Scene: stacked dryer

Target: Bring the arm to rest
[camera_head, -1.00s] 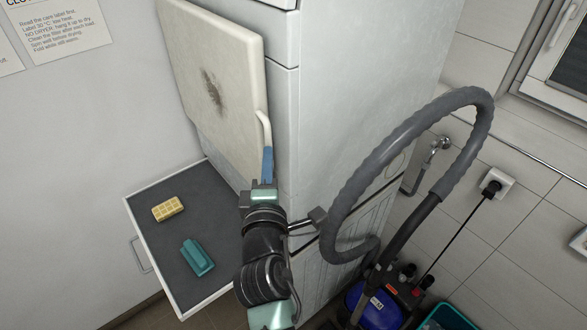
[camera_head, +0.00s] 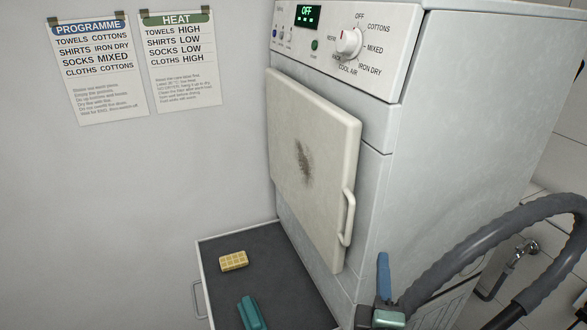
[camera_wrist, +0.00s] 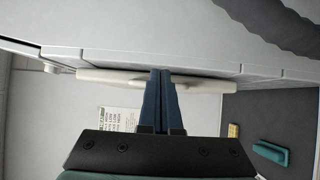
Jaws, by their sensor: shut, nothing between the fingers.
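My gripper (camera_head: 383,272) is at the lower right of the head view, its blue fingers together and pointing up. It is empty and stands apart from the dryer door's handle (camera_head: 347,218), below and to the right of it. In the wrist view my gripper (camera_wrist: 163,72) shows its two blue fingers closed side by side, with the pale door (camera_wrist: 120,76) seen edge-on beyond them. Most of my arm is below the head view's edge.
The dryer (camera_head: 440,130) has a panel reading OFF and a door with a dark smudge. A pulled-out shelf (camera_head: 290,262) below holds a yellow sponge (camera_head: 233,261) and a teal brush-like object (camera_head: 251,313). A grey hose (camera_head: 480,248) loops at right. Two notices hang on the wall.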

